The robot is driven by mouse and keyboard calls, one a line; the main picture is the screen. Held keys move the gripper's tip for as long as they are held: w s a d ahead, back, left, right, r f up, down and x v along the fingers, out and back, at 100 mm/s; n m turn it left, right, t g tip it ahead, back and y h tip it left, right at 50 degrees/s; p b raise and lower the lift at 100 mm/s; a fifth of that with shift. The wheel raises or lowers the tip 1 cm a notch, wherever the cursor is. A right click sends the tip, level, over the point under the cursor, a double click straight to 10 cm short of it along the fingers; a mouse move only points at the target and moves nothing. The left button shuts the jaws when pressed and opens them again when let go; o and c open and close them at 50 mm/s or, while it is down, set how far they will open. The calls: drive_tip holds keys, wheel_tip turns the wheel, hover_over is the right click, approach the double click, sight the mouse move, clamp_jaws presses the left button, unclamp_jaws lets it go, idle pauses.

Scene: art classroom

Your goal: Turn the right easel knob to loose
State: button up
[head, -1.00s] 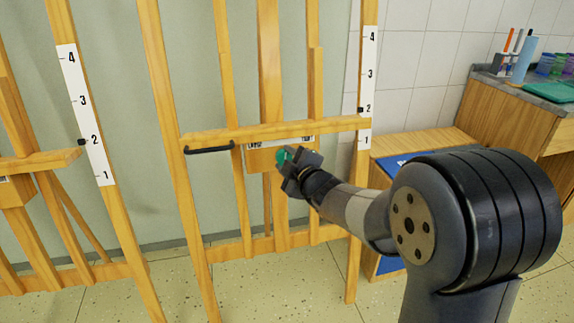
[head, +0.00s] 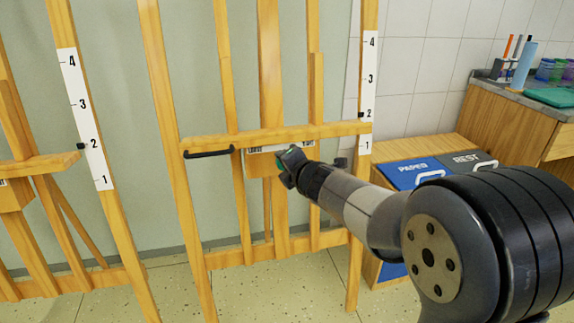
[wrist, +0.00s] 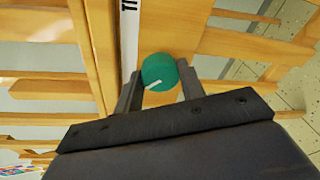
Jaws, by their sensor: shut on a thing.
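The right easel (head: 167,150) is a wooden frame with a crossbar, in the middle of the head view. Its knob (wrist: 158,66) is round and green with a white line on its face, in the wrist view. In the head view only a sliver of green shows at my fingers, just below the crossbar. My gripper (head: 287,161) has one finger on each side of the knob and is shut on it. A white label strip (head: 265,149) runs behind the knob; its words cannot be read.
A black handle (head: 208,153) hangs under the crossbar's left end. Another easel (head: 110,215) stands at the left. To the right, a wooden bin cabinet (head: 438,148) has blue PAPER and dark REST lids. A counter (head: 528,100) with art supplies stands beyond it.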

drive_tip(key=n, duration=0.3)
drive_tip(key=shift+h, duration=0.4)
idle(0.4)
drive_tip(key=o, duration=1)
drive_tip(key=shift+p+v, duration=1.35)
drive_tip(key=shift+v, duration=4.1)
drive_tip(key=shift+w+a, duration=0.1)
